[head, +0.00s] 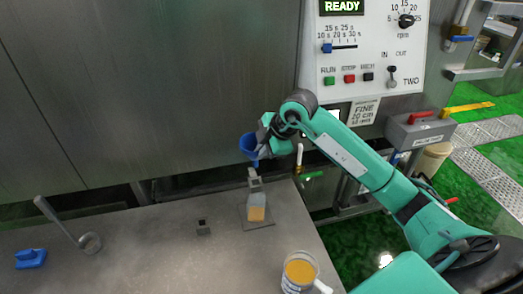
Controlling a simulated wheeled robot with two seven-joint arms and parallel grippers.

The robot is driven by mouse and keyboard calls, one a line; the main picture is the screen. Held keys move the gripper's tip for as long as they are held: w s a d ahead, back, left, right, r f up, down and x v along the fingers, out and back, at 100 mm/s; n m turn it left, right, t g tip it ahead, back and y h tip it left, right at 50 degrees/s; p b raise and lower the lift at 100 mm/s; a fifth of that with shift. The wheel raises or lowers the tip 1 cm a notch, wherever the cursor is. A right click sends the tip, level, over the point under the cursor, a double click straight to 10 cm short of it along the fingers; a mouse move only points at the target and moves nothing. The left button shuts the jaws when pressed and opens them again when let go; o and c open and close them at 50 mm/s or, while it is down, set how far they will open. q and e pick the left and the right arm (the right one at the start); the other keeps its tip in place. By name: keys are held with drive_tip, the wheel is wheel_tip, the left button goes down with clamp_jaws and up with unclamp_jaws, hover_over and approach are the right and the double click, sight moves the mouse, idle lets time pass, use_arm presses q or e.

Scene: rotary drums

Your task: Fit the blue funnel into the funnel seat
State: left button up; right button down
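The blue funnel (249,143) is upright, wide mouth up, at the tip of my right gripper (261,140). The gripper appears closed on the funnel's right side, though the fingertips are small and partly hidden. A small grey bracket (254,181), which looks like the funnel seat, stands just below the funnel's spout, at the table's back edge. I cannot tell whether the spout touches it. A small clear container with orange contents (257,209) stands in front of the bracket on a dark square plate (244,220). My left gripper is not in view.
A glass mug of orange material (299,272) stands at the table's front right. A small dark block (203,227), a long-handled scoop (88,242) and a blue object (30,258) are to the left. The control panel (366,50) reads READY. The table's middle is mostly clear.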

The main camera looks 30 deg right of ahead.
drive_tip(key=shift+f+b, duration=2.2)
drive_tip(key=shift+f, duration=0.75)
drive_tip(key=shift+f+b, duration=1.9)
drive_tip(key=shift+f, duration=0.4)
drive_tip(key=c, duration=2.1)
unclamp_jaws()
drive_tip(key=o, duration=0.5)
